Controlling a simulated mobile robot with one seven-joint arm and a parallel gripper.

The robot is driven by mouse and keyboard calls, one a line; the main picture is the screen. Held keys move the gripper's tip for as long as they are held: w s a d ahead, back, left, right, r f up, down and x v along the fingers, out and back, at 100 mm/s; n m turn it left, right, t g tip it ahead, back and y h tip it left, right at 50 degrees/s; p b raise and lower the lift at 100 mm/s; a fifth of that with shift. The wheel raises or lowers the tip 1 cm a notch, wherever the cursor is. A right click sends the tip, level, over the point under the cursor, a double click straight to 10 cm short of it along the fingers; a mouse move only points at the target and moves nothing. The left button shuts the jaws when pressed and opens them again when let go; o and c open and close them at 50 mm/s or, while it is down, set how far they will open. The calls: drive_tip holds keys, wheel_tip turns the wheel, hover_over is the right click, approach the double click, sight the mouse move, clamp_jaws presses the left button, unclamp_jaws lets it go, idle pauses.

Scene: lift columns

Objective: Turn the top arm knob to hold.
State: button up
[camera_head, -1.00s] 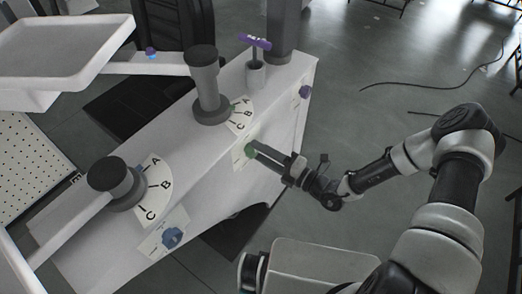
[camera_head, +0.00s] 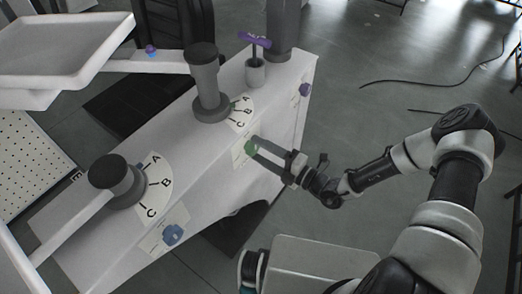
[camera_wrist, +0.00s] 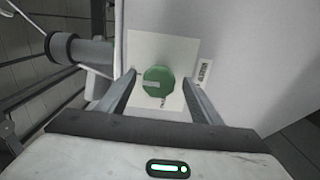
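A green knob (camera_head: 250,148) sits on a pale plate on the side of the white lift housing (camera_head: 215,150). In the wrist view the green knob (camera_wrist: 158,82) is faceted, with a pale grey bar pointing left. Its square plate (camera_wrist: 150,45) has small lettering below the knob and a label to the right, too small to read surely. My gripper (camera_wrist: 159,78) is open, one finger on each side of the knob, with visible gaps. In the head view my gripper (camera_head: 254,147) reaches the plate from the right. I cannot tell which knob is the top arm one.
A blue knob (camera_head: 173,235) is on a lower plate, and a purple knob (camera_head: 305,89) on the housing's far end. A purple handle (camera_head: 254,39) stands on top. Dark posts (camera_head: 207,80) rise beside A-B-C dials. Floor at right is mostly open, with cables.

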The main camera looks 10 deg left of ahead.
idle(0.3)
drive_tip(key=v, duration=1.7)
drive_tip(key=shift+d+p, duration=0.2)
drive_tip(key=shift+p, duration=0.15)
drive_tip(key=shift+s, duration=0.1)
